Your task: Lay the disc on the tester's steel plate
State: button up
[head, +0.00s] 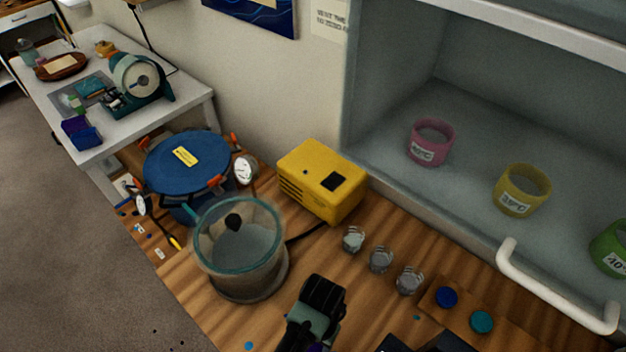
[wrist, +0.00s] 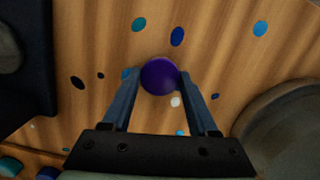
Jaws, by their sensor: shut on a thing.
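My gripper (wrist: 160,82) is shut on a purple disc (wrist: 160,73), which sits between the two fingertips in the wrist view. The disc is above the wooden bench (wrist: 225,55), how high I cannot tell. In the head view, my gripper (head: 308,338) is at the bottom middle, right of the clear pot, and a sliver of purple shows by its tips. A dark object (head: 440,342) is cut off at the bottom edge of the head view. I cannot make out the tester's steel plate for certain in either view.
A clear pot (head: 242,262) with a teal rim stands left of my gripper. A yellow box (head: 322,182) and several small cups (head: 381,260) are behind it. A board (head: 462,322) with a blue and a teal disc lies right. A blue round lid (head: 188,160) is farther left.

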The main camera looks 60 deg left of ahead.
jog(key=o, duration=0.9)
jog(key=shift+f, duration=0.2)
jog(key=o, duration=0.5)
jog(key=shift+r, duration=0.1)
jog(key=shift+c, duration=0.2)
